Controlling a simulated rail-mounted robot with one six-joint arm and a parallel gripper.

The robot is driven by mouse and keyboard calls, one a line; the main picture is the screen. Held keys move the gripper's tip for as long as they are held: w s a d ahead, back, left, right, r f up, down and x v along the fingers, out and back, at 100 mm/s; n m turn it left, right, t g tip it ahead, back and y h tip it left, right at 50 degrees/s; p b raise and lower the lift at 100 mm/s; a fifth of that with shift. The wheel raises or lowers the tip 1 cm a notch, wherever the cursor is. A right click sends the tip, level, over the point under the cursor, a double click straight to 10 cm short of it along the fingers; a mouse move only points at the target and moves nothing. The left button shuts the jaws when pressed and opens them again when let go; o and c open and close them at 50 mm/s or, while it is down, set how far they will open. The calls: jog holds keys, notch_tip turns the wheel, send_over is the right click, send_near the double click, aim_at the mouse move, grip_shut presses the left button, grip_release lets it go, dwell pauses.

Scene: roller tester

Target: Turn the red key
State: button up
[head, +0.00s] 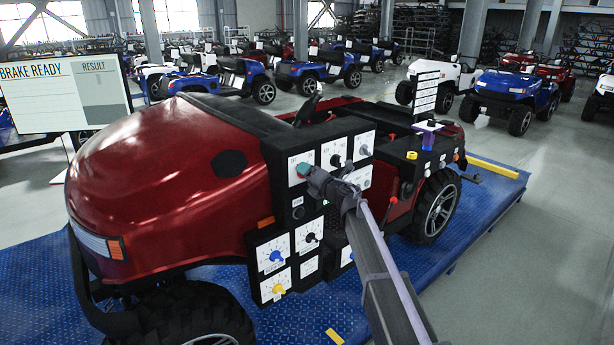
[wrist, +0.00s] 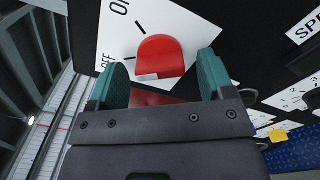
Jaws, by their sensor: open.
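The red key (wrist: 162,54) shows in the wrist view as a rounded red knob with a pale strip at its lower edge. It sits on a white plate (wrist: 125,38) marked "OFF" at the left, with a partly cut-off label and a black tick above. My gripper (wrist: 163,66) is open, its teal fingers on either side of the key with visible gaps. I cannot tell how far the key reaches between them. In the head view my gripper (head: 306,172) is at the upper-left plate of the black panel (head: 272,170) and hides the key.
The panel is on the side of a red vehicle (head: 165,180). Other dials surround the plate, including a blue knob (head: 276,256) and a yellow knob (head: 279,289). A screen (head: 62,95) reads "BRAKE READY". A blue platform (head: 470,235) lies below.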

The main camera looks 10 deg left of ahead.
jog(key=shift+w+a, duration=0.3)
jog(key=shift+w, duration=0.05)
jog(key=shift+c, duration=0.3)
jog(key=c, duration=0.9)
jog(key=shift+o, duration=0.2)
